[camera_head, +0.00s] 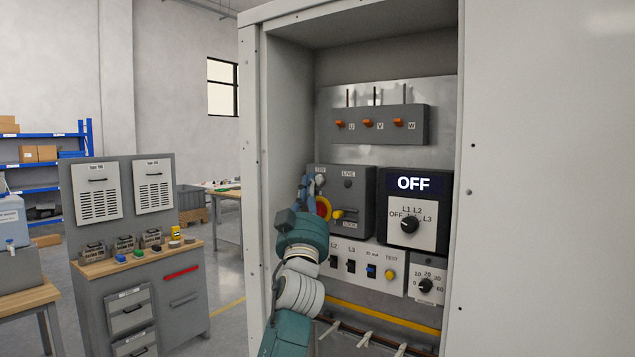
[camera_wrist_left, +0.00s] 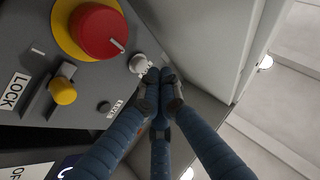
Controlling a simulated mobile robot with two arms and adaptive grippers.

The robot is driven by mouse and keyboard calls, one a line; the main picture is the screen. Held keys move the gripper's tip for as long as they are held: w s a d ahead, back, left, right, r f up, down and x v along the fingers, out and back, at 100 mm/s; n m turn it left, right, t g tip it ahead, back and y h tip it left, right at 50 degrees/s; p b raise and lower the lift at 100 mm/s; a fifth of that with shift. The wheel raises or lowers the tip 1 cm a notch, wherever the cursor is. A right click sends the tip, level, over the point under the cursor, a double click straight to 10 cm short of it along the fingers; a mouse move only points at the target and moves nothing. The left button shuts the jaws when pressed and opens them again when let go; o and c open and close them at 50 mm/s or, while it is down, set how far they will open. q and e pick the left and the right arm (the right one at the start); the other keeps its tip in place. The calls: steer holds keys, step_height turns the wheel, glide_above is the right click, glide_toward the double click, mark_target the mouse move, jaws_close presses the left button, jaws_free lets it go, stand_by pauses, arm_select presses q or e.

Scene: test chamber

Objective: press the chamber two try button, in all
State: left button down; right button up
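The grey switch box (camera_head: 352,191) is mounted inside the open cabinet. It carries a red rotary handle on a yellow disc (camera_wrist_left: 100,30). A small pale round button (camera_wrist_left: 138,63) sits near the box's edge beside the red handle. In the head view the button (camera_head: 320,180) shows small at the box's upper left, and its label is too small to read surely. My left gripper (camera_wrist_left: 160,76) has its blue fingers brought together and empty, tips right beside the pale button. I cannot tell whether they touch it. My right gripper is in neither view.
A yellow knob (camera_wrist_left: 62,90) marked LOCK and a dark lamp (camera_wrist_left: 103,107) are on the same box. An OFF display (camera_head: 413,183) with a selector is to the right. The lower panel has a yellow TEST button (camera_head: 389,275). The cabinet side wall (camera_head: 287,120) is close to my arm.

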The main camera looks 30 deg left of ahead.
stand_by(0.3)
arm_select(q)
steer(key=shift+w+b, duration=0.4)
steer(key=shift+w, duration=0.05)
steer(key=shift+w+d+b, duration=0.1)
steer(key=shift+w+b, duration=0.35)
steer(key=shift+b, duration=0.1)
stand_by(0.5)
steer(key=shift+s, duration=0.1)
steer(key=shift+s+p, duration=0.5)
steer(key=shift+s, duration=0.3)
